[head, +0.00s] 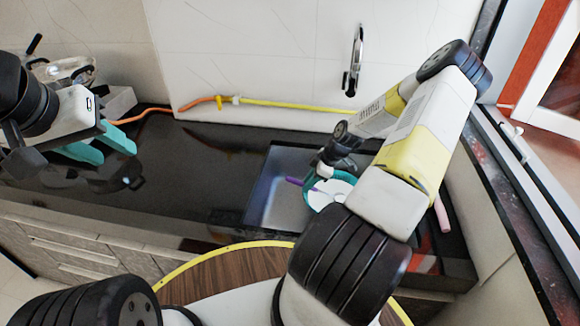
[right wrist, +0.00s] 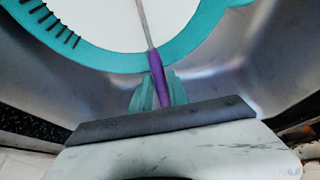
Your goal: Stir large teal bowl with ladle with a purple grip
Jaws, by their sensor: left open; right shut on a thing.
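The large teal bowl (head: 311,199) with a white inside sits in the sink, partly hidden by my right arm. Its teal rim also shows in the right wrist view (right wrist: 100,54). In the right wrist view the teal fingers of my right gripper (right wrist: 157,92) are shut around the purple grip (right wrist: 157,72), and the thin metal shaft (right wrist: 146,22) reaches over the bowl's white inside. The ladle's head is out of sight. My left gripper (head: 103,146) is open and empty, above the dark counter at the left.
The grey sink (head: 262,206) is set in a dark glossy counter (head: 200,165). A yellow and orange hose (head: 290,105) runs along the back wall. A pink object (head: 441,213) stands right of the sink. A window frame (head: 530,170) bounds the right side. The middle counter is clear.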

